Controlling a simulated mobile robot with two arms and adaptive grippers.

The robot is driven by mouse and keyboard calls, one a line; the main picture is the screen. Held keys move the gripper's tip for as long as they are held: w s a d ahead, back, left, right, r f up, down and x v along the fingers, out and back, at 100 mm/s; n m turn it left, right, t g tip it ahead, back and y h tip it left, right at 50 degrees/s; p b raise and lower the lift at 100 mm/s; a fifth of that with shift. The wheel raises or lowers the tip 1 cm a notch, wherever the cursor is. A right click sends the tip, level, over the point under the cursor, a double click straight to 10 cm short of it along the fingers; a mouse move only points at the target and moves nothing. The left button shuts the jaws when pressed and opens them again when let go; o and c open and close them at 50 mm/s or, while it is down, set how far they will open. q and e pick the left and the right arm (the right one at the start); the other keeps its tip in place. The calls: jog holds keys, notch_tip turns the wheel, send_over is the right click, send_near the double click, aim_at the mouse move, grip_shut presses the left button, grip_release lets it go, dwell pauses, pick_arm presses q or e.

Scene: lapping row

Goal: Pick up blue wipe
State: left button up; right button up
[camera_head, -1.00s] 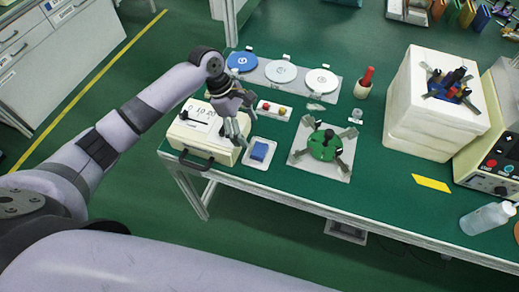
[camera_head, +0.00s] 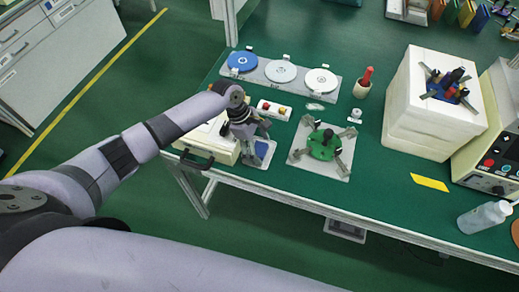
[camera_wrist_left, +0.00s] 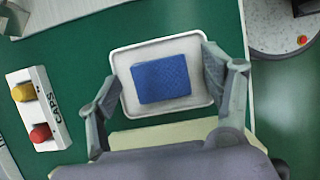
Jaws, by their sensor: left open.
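The blue wipe (camera_wrist_left: 161,79) lies flat on a small white tray (camera_wrist_left: 122,62) on the green bench. In the head view the wipe (camera_head: 261,149) is partly covered by my left gripper (camera_head: 256,157), which is right over the tray (camera_head: 267,162). In the left wrist view the fingers of the left gripper (camera_wrist_left: 157,101) are spread open on either side of the wipe, with a gap on both sides. Nothing is between them but the wipe below. My right gripper is not in view.
A cream box with a black handle (camera_head: 197,161) stands left of the tray. A caps holder (camera_head: 273,110) with red and yellow caps is behind it. A plate with a green clamp fixture (camera_head: 322,146) is to the right. A white block (camera_head: 410,120) stands farther right.

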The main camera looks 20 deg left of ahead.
aim_at(259, 149)
pick_arm(q)
jog(key=shift+c, duration=0.5)
jog(key=c, duration=0.9)
jog(key=shift+o, duration=0.2)
jog(key=shift+r, duration=0.1)
notch_tip(259, 149, up, 20)
